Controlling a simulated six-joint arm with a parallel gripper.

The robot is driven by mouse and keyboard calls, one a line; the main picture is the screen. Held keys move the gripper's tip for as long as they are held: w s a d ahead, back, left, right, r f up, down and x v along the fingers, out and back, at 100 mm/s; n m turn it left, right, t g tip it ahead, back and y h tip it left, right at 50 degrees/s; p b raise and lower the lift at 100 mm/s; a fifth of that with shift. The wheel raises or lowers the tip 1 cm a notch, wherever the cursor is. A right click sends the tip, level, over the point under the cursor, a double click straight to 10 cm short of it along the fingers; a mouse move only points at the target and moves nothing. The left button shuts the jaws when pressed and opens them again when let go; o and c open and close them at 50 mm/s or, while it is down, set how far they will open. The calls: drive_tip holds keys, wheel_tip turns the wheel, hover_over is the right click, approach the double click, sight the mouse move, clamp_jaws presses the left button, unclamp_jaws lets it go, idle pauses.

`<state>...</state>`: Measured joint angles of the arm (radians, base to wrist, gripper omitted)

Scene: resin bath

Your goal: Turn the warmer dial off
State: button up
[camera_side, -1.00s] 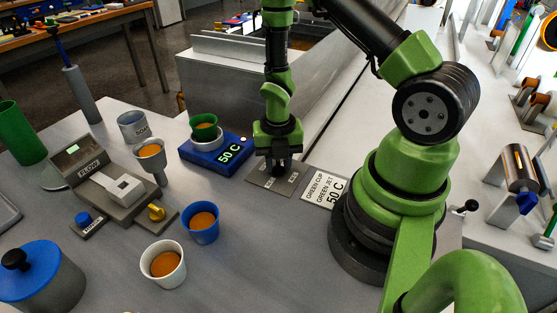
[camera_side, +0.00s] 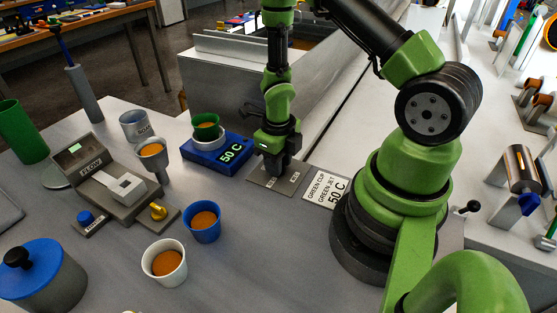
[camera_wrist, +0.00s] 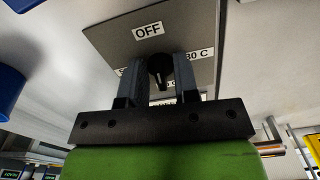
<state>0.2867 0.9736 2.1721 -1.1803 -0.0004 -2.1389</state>
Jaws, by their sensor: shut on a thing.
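The black warmer dial (camera_wrist: 160,72) stands on a grey plate (camera_wrist: 110,42) with labels, among them OFF and one ending in 80 C. In the wrist view my gripper (camera_wrist: 161,80) has its two fingers around the dial, shut on it. In the side view my gripper (camera_side: 275,172) points down at the dial plate (camera_side: 257,179), and the fingers hide the dial. The blue warmer (camera_side: 218,155) left of it shows 50 C and bears a green cup (camera_side: 207,121) of orange liquid. Which label the dial points to is hard to tell.
A white card (camera_side: 327,187) reading GREEN CUP, GREEN JET, 50 C lies right of the plate. A blue cup (camera_side: 203,222), a white cup (camera_side: 164,262) and the flow unit (camera_side: 108,180) stand left. Open table lies in front of the plate.

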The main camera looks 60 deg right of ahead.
drive_tip(key=shift+w+n, duration=0.1)
drive_tip(key=shift+n, duration=0.4)
drive_tip(key=o, duration=0.6)
drive_tip(key=shift+c, duration=0.2)
